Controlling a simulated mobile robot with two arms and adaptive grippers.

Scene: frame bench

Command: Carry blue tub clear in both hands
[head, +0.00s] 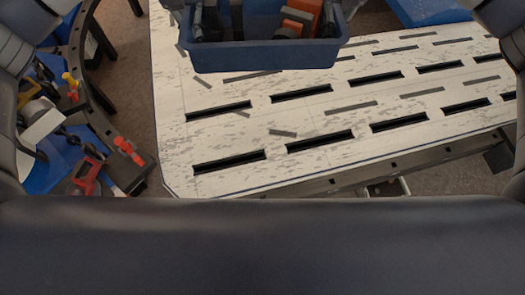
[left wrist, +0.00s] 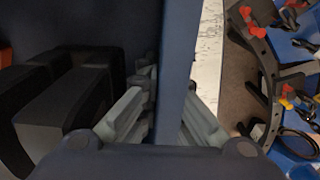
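The blue tub (head: 265,56) is at the top centre of the head view, over the pale slotted bench top; its far part is cut off by the frame. I cannot tell whether it rests on the bench or hangs just above. It holds orange and dark blocks (head: 298,18). My left gripper (head: 197,20) is at the tub's left end. In the left wrist view, its grey fingers (left wrist: 170,115) straddle the tub's wall (left wrist: 178,50), one inside and one outside, both against it. My right gripper is at most a sliver by the tub's right end, its fingers unclear.
The slotted bench top (head: 230,175) is clear in front and to the right of the tub. At left, a dark curved frame (head: 95,105) stands beside blue surfaces with red and yellow clamps (head: 125,148). A blue object (head: 435,10) lies at the top right.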

